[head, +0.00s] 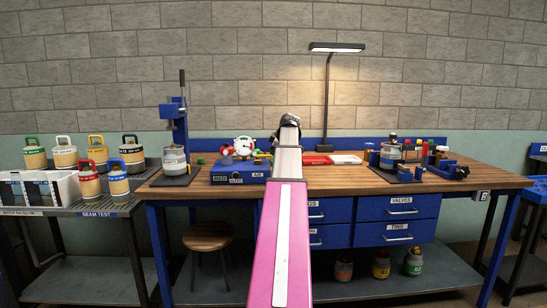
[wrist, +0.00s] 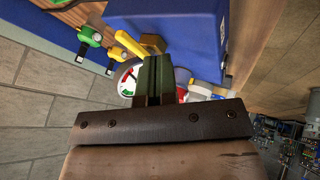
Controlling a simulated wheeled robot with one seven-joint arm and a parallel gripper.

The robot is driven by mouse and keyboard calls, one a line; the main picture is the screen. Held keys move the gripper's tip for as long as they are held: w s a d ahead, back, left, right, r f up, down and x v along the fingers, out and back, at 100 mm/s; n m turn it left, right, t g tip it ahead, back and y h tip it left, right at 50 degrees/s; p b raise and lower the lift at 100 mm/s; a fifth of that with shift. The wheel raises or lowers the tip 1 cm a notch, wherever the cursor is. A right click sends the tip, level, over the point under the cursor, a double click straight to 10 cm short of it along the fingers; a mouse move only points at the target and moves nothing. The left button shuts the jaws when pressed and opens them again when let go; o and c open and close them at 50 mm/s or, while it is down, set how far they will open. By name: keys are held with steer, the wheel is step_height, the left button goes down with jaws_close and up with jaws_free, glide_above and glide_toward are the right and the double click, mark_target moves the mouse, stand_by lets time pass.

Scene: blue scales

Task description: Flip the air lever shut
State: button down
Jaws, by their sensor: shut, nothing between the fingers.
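My gripper (wrist: 153,62) is shut and empty, its dark fingers pointing at a blue box in the wrist view. A yellow lever (wrist: 131,46) with a brass fitting (wrist: 153,44) lies at the box's side, just beyond the fingertips. I cannot tell whether they touch. A green lever (wrist: 89,35) is farther left. In the head view the blue box (head: 222,171) sits on the bench, with an AIR label (head: 257,176) at its right end. The lever at that label is too small to make out. My arm hides the fingertips there.
A white dial gauge (wrist: 126,77) is partly hidden behind my fingers; it also shows in the head view (head: 243,146). A press (head: 181,115) stands to the left on the bench, and red and white trays (head: 346,159) lie to the right. A lamp (head: 327,100) rises behind.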

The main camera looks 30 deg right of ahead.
steer(key=v, duration=0.6)
steer(key=shift+d, duration=0.2)
